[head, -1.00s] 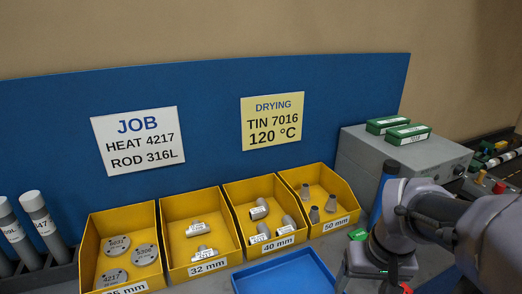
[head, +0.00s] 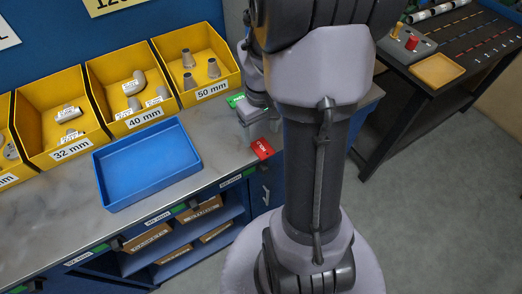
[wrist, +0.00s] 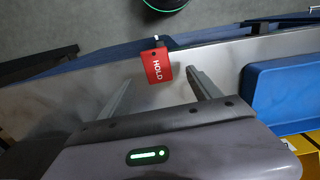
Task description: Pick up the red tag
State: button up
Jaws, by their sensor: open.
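The red tag (head: 262,149) is at the front edge of the grey bench, right of the blue tray. In the wrist view the red tag (wrist: 157,67) reads HOLD, with a small white piece at its far end. My gripper (wrist: 158,78) is open, with one finger on each side of the tag's near end in that view. I cannot tell whether the fingers reach its height. In the head view my gripper (head: 258,130) is just behind the tag and partly hidden by my arm.
An empty blue tray (head: 150,163) sits on the bench (head: 40,215). Yellow bins (head: 128,90) with grey fittings stand behind it. Shelves with boxes are below the bench front. A dark table (head: 455,55) stands at the right, with open floor before it.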

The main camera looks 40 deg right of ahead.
aim_at(262, 147)
jog(key=f+b, duration=0.1)
jog(key=f, duration=0.1)
jog(key=f+b, duration=0.1)
jog(key=f, duration=0.1)
jog(key=f+b, duration=0.1)
jog(key=f, duration=0.1)
jog(key=shift+s+d+f, duration=0.1)
jog(key=shift+d+f, duration=0.05)
jog(key=shift+d, duration=0.1)
jog(key=c, duration=1.4)
jog(key=shift+r, duration=0.2)
jog(key=shift+c, duration=0.2)
